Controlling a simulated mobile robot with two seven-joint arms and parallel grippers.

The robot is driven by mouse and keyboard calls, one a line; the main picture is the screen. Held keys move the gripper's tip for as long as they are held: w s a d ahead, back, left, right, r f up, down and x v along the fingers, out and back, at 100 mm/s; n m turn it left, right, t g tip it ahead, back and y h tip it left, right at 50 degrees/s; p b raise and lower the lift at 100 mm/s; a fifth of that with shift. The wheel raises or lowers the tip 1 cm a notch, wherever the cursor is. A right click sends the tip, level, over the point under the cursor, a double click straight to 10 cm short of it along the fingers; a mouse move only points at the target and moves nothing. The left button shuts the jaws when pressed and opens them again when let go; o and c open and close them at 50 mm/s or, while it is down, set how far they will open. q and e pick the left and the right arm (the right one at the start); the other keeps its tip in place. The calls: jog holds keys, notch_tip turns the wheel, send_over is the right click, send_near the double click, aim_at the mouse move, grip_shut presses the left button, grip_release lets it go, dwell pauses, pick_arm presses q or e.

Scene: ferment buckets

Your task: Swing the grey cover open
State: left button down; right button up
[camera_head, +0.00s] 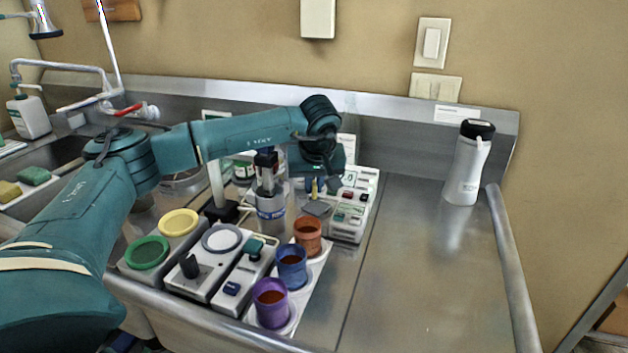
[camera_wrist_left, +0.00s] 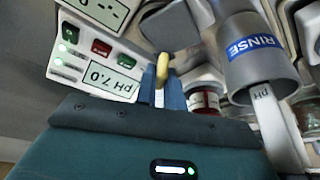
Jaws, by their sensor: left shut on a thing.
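The grey cover (camera_head: 317,208) is a small dark grey flap beside the pH meter (camera_head: 352,210). In the left wrist view, a grey rounded plate that looks like the cover (camera_wrist_left: 170,27) is at the top. My left gripper (camera_head: 315,190) points down just behind the cover. Its blue fingers (camera_wrist_left: 162,88) are shut on a small yellow peg (camera_wrist_left: 162,64), which also shows in the head view. The peg seems to belong to the cover, but the joint between them is not clear. My right gripper is out of view.
A grey cup labelled RINSE (camera_head: 270,205) stands close left of the gripper. Orange (camera_head: 308,228), blue (camera_head: 292,261) and purple (camera_head: 271,297) buckets stand in front. A white bottle (camera_head: 464,168) stands far right. The steel counter (camera_head: 410,270) between is clear.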

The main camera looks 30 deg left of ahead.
aim_at(309, 210)
pick_arm(q)
jog(key=shift+m+h+p, duration=0.35)
jog(key=shift+m+h, duration=0.25)
jog(key=shift+m, duration=1.1)
jog(key=shift+t, duration=0.3)
jog(key=c, duration=1.5)
grip_release()
jog(key=v, duration=1.3)
jog(key=shift+r+b, duration=0.15)
jog(key=shift+b, duration=0.2)
jog(key=shift+a, duration=0.1)
